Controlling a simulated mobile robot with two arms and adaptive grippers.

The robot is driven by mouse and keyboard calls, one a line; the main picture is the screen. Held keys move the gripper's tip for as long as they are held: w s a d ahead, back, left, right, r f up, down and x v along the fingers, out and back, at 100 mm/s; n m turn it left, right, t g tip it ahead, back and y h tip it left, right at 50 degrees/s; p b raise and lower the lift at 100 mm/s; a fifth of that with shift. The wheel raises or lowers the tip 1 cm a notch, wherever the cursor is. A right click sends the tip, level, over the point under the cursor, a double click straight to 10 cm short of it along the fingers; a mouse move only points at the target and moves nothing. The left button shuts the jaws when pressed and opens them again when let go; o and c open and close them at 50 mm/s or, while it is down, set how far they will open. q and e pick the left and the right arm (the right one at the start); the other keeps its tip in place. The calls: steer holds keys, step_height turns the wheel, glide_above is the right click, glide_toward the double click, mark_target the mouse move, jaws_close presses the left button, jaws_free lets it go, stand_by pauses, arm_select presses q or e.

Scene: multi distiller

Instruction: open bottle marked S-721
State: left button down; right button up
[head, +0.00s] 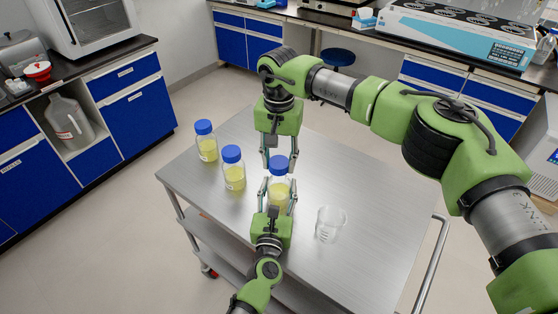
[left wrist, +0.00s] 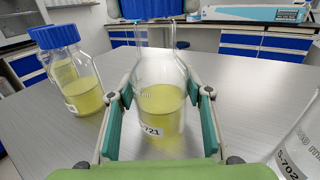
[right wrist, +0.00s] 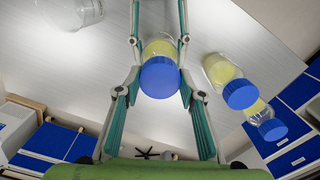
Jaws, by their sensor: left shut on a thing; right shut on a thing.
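The bottle marked S-721 (left wrist: 158,125) is clear glass with yellow liquid and stands upright at the middle of the cart, where the head view also shows it (head: 279,194). Its blue cap (head: 279,164) shows from above in the right wrist view (right wrist: 160,79). My left gripper (head: 280,188) is shut on the bottle's body from the near side, a finger on each side. My right gripper (head: 279,159) reaches from the far side and is shut on the cap.
Two other blue-capped bottles with yellow liquid (head: 234,170) (head: 206,143) stand to the left on the metal cart (head: 355,190). An empty glass beaker (head: 330,224) stands close on the right. The cart's right side is mostly clear.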

mark_target(279, 162)
arm_select(q)
steer(key=shift+f, duration=0.1)
arm_select(e)
steer(key=shift+r, duration=2)
arm_select(q)
steer(key=c, duration=1)
jaws_free()
steer(key=shift+s, duration=0.15)
